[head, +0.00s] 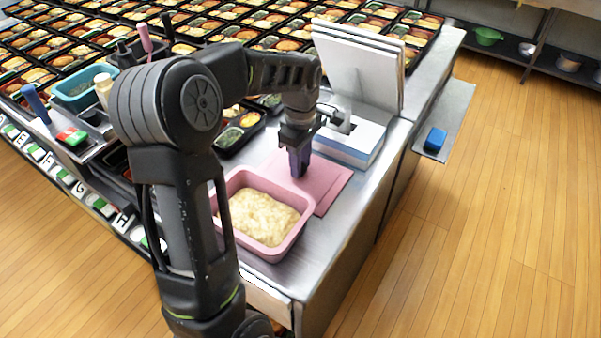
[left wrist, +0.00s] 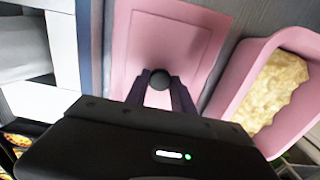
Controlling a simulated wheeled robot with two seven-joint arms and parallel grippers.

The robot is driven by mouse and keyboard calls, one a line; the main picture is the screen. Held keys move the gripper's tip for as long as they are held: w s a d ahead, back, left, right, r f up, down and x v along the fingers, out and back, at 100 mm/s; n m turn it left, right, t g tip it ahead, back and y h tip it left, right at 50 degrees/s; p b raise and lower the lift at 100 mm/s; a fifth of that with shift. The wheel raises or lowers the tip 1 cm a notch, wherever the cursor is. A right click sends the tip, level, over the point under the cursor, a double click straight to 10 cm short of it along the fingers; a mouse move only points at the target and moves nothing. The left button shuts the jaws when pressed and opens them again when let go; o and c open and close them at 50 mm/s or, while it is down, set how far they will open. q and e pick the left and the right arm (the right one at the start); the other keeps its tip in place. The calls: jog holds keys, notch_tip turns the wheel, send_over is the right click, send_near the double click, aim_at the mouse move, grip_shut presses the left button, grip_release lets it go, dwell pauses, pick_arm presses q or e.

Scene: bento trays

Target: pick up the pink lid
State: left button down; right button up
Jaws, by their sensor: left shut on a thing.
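The pink lid (head: 325,183) lies flat on the metal counter, behind and to the right of a pink tub (head: 301,222) filled with pale yellow food. My left gripper (head: 299,168) points down over the lid. In the left wrist view, the lid (left wrist: 205,40) has a round dark knob (left wrist: 159,79) at its middle. The fingertips of my left gripper (left wrist: 158,88) are on both sides of this knob and shut on it. I cannot tell whether the lid is clear of the counter. My right gripper is not in view.
A white stand with tall panels (head: 355,70) is behind the lid. A bento tray (head: 240,128) is left of it. Many filled bento trays cover the far counter. A blue item (head: 435,139) lies on a side shelf at right.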

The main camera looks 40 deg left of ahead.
pick_arm(q)
jog(key=shift+r, duration=0.15)
notch_tip(320, 180, up, 10)
dwell(0.4)
dwell(0.5)
